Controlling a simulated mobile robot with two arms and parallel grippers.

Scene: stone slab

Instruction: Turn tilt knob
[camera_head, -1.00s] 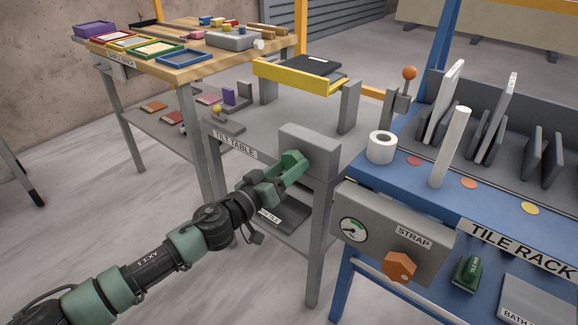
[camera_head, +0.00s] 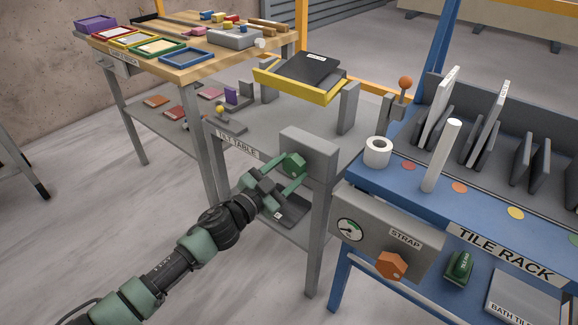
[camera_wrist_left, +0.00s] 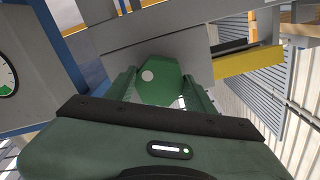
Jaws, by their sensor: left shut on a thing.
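The green tilt knob (camera_head: 294,163) sits on the grey panel at the front corner of the tilt table (camera_head: 262,143). In the left wrist view the knob (camera_wrist_left: 158,82) is a many-sided green block with a pale dot, between my two green fingers. My left gripper (camera_head: 287,173) is shut on the knob, one finger on each side. The yellow tilt tray (camera_head: 293,86) is tilted, with a dark tile (camera_head: 315,68) on it. My right gripper is not in view.
The blue tile rack (camera_head: 400,182) stands at the right, with a strap box, gauge (camera_head: 348,229) and orange knob (camera_head: 391,265). A white roll (camera_head: 378,151) stands on its corner. A wooden bench (camera_head: 190,68) stands behind left. The floor at lower left is clear.

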